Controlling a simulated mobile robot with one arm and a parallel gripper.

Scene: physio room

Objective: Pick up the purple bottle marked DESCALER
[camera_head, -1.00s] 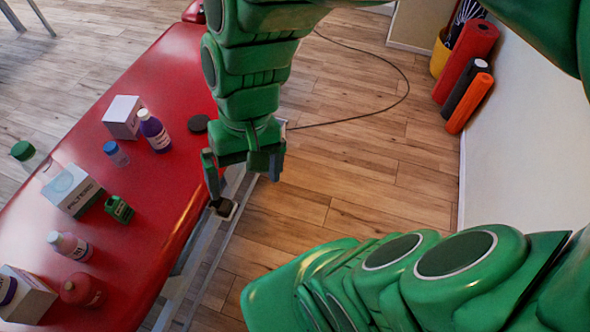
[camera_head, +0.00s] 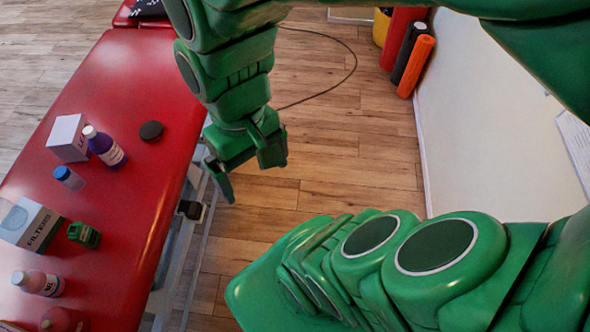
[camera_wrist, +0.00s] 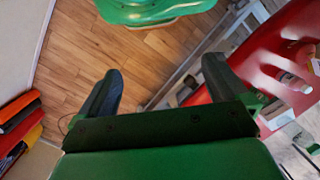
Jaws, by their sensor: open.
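My gripper (camera_head: 247,172) is open and empty. It hangs past the table's right edge, over the floor, to the right of the purple bottle and apart from it. In the wrist view my gripper's two fingers (camera_wrist: 163,68) are spread with only floor between them.
Close to the purple bottle are a white box (camera_head: 68,138), a dark round disc (camera_head: 151,131) and a blue-capped jar (camera_head: 68,178). A FILTERS box (camera_head: 30,226), a green item (camera_head: 84,235) and a red container (camera_head: 62,320) stand nearer. Rolled mats (camera_head: 415,66) lean at the wall.

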